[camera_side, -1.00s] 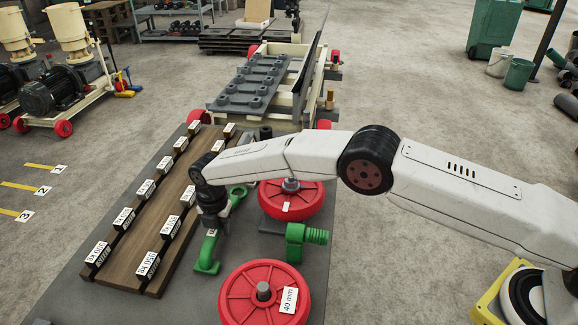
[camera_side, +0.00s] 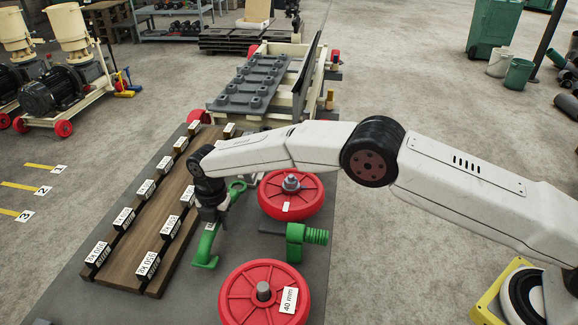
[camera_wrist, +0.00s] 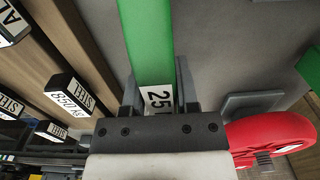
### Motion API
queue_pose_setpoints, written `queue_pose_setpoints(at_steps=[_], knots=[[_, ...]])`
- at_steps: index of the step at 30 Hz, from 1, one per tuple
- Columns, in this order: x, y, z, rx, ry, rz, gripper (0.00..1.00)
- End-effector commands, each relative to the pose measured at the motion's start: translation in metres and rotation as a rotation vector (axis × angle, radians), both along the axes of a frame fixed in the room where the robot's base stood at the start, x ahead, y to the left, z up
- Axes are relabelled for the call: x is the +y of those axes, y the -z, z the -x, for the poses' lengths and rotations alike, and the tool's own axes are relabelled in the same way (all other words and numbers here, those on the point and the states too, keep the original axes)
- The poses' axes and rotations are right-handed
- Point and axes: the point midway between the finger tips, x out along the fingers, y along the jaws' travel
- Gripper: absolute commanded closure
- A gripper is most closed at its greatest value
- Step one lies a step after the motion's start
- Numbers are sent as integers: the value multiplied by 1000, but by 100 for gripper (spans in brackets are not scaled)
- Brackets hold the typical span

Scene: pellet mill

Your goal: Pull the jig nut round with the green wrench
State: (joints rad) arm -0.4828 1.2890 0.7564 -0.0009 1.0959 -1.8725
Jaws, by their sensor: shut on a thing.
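My gripper (camera_side: 211,218) is shut on the green wrench (camera_side: 206,249), around the middle of its handle. In the wrist view the wrench (camera_wrist: 147,40) runs up from between the jaws (camera_wrist: 160,100), with a white label reading 25. In the side view one end of the wrench points toward the front and the other, ring-like end toward the red wheel at the back. A grey metal nut (camera_side: 291,182) sits at the centre of that back red wheel (camera_side: 297,202). The wrench is apart from this nut. Its height above the bench is hard to tell.
A green fixture with a ribbed cylinder (camera_side: 296,241) stands between the back wheel and a front red wheel (camera_side: 240,287) labelled 40 mm. A wooden rack (camera_side: 130,275) with labelled dark blocks lies close on the left. Grey bench (camera_side: 195,300) is bare at the front left.

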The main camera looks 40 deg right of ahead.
Motion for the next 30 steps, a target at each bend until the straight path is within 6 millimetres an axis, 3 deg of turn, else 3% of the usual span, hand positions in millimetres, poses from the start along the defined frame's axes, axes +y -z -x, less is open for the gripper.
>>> queue_pose_setpoints(at_steps=[30], knots=[[1,-25,-1,-4,0,-1,100]])
